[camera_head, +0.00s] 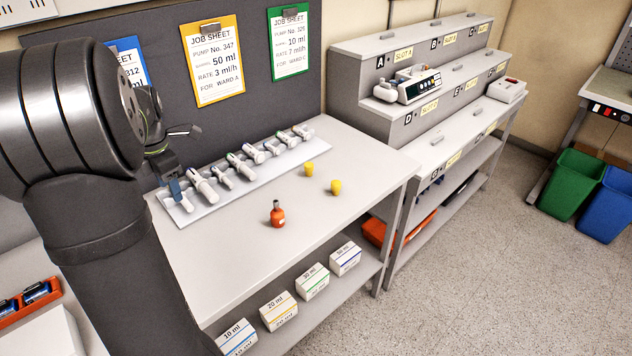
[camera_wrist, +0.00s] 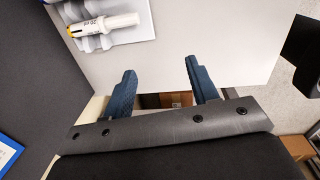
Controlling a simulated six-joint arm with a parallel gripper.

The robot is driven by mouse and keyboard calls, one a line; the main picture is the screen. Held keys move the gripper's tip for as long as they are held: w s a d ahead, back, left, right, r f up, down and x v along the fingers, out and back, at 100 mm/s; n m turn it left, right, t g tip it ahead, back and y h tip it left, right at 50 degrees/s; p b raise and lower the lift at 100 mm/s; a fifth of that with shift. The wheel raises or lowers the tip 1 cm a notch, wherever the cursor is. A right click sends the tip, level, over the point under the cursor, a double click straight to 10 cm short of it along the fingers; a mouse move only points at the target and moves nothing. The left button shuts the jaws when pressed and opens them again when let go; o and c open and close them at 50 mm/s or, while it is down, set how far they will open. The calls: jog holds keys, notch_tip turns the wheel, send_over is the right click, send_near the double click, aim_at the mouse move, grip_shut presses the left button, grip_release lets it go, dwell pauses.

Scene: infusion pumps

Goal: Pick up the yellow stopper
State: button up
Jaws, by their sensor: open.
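Two small yellow stoppers stand on the white table in the head view, one nearer the back (camera_head: 309,169) and one farther right and forward (camera_head: 336,187). They are apart from each other and neither shows in the wrist view. My gripper (camera_head: 178,160) is at the left end of the table, near the syringe rack and well left of both stoppers. In the wrist view my gripper (camera_wrist: 161,72) has its two blue fingers spread, with nothing between them.
A white rack (camera_head: 238,180) of several syringes lies along the table's back. An orange bottle with a dark cap (camera_head: 277,216) stands forward of the stoppers. A stepped slot shelf (camera_head: 350,65) with a pump (camera_head: 418,88) is at the right. The table's front right is clear.

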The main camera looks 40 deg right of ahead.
jog(key=s+d+m+t, duration=0.1)
jog(key=s+d+m, duration=0.3)
jog(key=d+m, duration=0.65)
notch_tip(320, 180, up, 3)
jog(key=m+t+h, duration=0.1)
jog(key=m+h, duration=0.2)
jog(key=m, duration=1.6)
send_over(336, 183)
jog(key=s+a, duration=0.5)
jog(key=x, duration=1.7)
jog(key=shift+w+d, duration=0.1)
jog(key=shift+w, duration=0.25)
jog(key=shift+r, duration=0.1)
jog(key=c, duration=1)
